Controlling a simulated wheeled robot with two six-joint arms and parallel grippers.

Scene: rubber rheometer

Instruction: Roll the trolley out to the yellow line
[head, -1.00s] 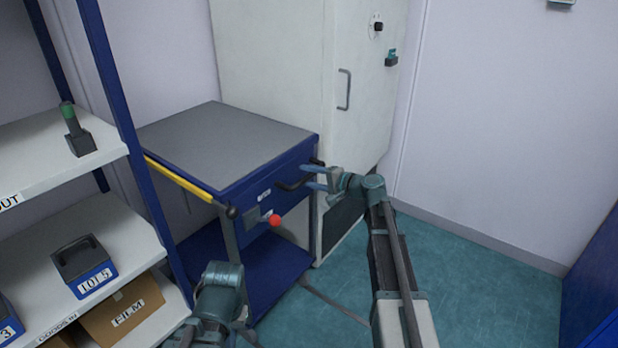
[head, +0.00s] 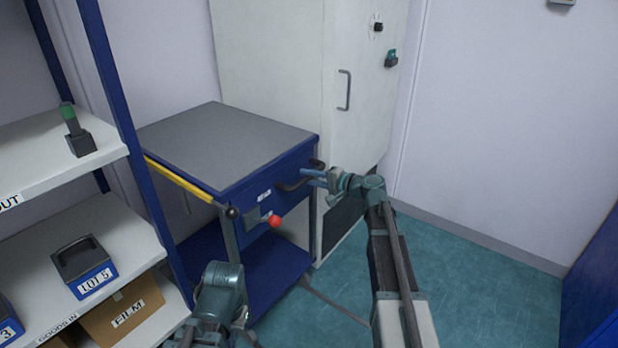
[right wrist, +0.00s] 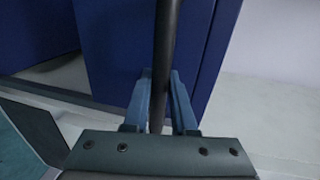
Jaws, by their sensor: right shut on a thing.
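The trolley (head: 225,145) has a grey top, a blue drawer front and a lower blue shelf (head: 265,270). It stands against the white cabinet, beside the shelving. A dark bar handle (head: 289,186) sticks out from its front. My right gripper (head: 312,178) is shut on this handle. In the right wrist view the handle (right wrist: 168,45) runs between the two blue fingers (right wrist: 160,105). A red knob (head: 275,221) sits on the trolley front, below the handle. No yellow line shows on the floor.
A yellow bar (head: 185,182) with a black end runs along the trolley's left side. Shelving with bins and a FILM box (head: 125,312) stands close on the left. The white cabinet (head: 285,75) is behind. Teal floor (head: 465,285) is clear at the right.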

